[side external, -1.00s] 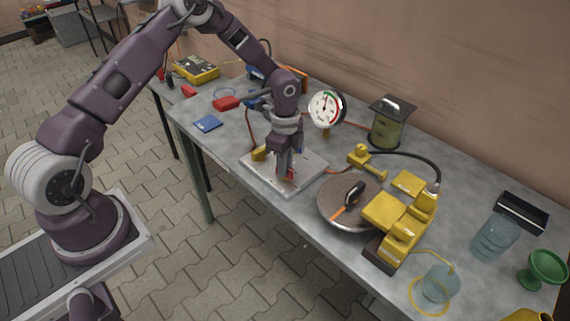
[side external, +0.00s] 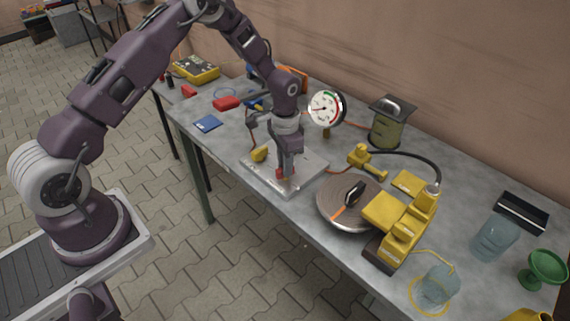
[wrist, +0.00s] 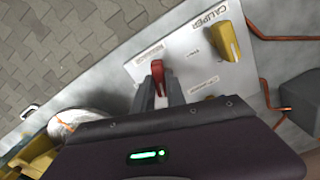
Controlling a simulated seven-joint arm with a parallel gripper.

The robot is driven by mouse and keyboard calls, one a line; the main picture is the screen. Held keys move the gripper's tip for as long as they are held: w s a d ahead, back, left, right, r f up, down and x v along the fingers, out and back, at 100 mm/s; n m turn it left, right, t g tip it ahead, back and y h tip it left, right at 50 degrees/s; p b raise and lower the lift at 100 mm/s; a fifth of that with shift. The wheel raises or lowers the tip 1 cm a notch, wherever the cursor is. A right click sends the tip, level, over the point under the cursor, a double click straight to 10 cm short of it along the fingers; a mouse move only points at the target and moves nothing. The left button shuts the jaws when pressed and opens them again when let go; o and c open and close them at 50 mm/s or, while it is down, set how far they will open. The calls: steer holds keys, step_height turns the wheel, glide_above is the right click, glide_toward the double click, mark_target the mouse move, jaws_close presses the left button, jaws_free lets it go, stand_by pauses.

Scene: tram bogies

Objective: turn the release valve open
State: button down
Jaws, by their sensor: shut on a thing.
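The valve panel (side external: 310,165) is a pale plate on the bench, marked CALIPER in the wrist view (wrist: 187,55). The red valve handle (wrist: 158,74) stands on it, and its lower part shows in the side view (side external: 281,174). My gripper (side external: 286,169) points down over the panel. In the wrist view my gripper (wrist: 159,84) has a finger on each side of the red handle and is shut on it. A yellow handle (wrist: 228,40) stands on the same panel. The round gauge (side external: 325,108) behind has its needle pointing left.
A round disc (side external: 335,215) with a dark handle and orange strip lies right of the panel. Beyond it are a yellow caliper (side external: 390,215) and glass jars (side external: 492,237). A blue pad (side external: 208,124) and red blocks (side external: 227,103) lie left. Hoses run near the panel.

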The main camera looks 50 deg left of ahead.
steer(key=shift+n, duration=1.6)
steer(key=shift+w+n, duration=0.1)
steer(key=shift+n, duration=0.2)
steer(key=c, duration=1.4)
jaws_free()
steer(key=shift+o, duration=0.2)
steer(key=shift+r, duration=0.1)
step_height(320, 180, up, 7)
